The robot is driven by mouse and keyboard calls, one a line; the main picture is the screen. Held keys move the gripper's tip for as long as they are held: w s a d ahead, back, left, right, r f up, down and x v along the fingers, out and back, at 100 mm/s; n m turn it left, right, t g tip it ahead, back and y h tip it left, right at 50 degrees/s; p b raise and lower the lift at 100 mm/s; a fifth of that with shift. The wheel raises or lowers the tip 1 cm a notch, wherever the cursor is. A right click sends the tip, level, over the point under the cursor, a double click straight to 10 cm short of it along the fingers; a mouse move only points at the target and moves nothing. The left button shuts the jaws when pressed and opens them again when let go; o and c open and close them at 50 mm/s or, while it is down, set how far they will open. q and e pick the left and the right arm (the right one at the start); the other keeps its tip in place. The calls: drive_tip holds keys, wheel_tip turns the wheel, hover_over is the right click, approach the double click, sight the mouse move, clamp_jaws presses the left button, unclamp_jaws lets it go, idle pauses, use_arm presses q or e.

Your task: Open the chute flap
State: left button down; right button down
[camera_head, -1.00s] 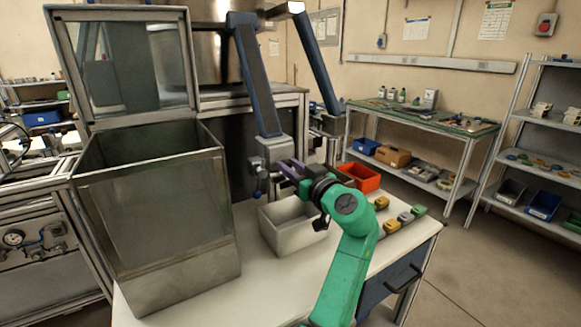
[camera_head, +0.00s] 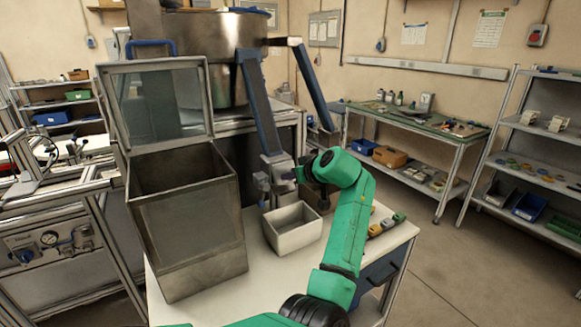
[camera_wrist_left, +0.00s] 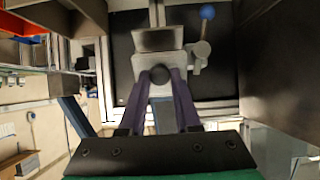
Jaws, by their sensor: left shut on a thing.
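The chute (camera_head: 258,95) is a blue sloping channel that ends in a grey outlet block (camera_head: 276,165) above the bench. In the left wrist view the grey outlet (camera_wrist_left: 153,42) is straight ahead, with a grey flap piece (camera_wrist_left: 147,62) and a dark round knob (camera_wrist_left: 160,76) at its lower edge. My left gripper (camera_head: 296,174) is at the outlet. Its purple fingers (camera_wrist_left: 161,84) are shut on the knob. The flap's exact angle cannot be told. A small lever with a blue ball (camera_wrist_left: 207,12) is beside the outlet. My right gripper is not in view.
A pale open bin (camera_head: 299,240) stands on the white bench below the outlet. A tall metal container (camera_head: 195,240) with a raised glass lid (camera_head: 160,105) stands to the left. Small coloured blocks (camera_head: 385,225) lie at the right bench edge, above a drawer.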

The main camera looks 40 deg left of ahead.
use_arm(q)
drive_tip(key=r+h+p, duration=0.1)
drive_tip(key=h+p, duration=0.1)
drive_tip(key=p, duration=0.2)
drive_tip(key=r+g+h+p, duration=0.1)
drive_tip(key=r+h+p, duration=0.1)
drive_tip(key=h+p, duration=0.1)
drive_tip(key=r+g+h+p, duration=0.1)
drive_tip(key=h+p, duration=0.2)
drive_tip(key=p, duration=0.2)
drive_tip(key=shift+a+r, duration=0.25)
drive_tip(key=shift+r, duration=0.15)
drive_tip(key=shift+w+a+r+g+h, duration=0.15)
drive_tip(key=shift+r+g+h, duration=0.1)
drive_tip(key=shift+h, duration=0.35)
drive_tip(key=shift+s+a+r+g+h, duration=0.15)
drive_tip(key=shift+g+h, duration=0.1)
drive_tip(key=shift+h, duration=0.35)
drive_tip(key=shift+w, duration=0.15)
drive_tip(key=c, duration=0.6)
unclamp_jaws()
drive_tip(key=shift+a, duration=0.15)
drive_tip(key=shift+r, duration=0.15)
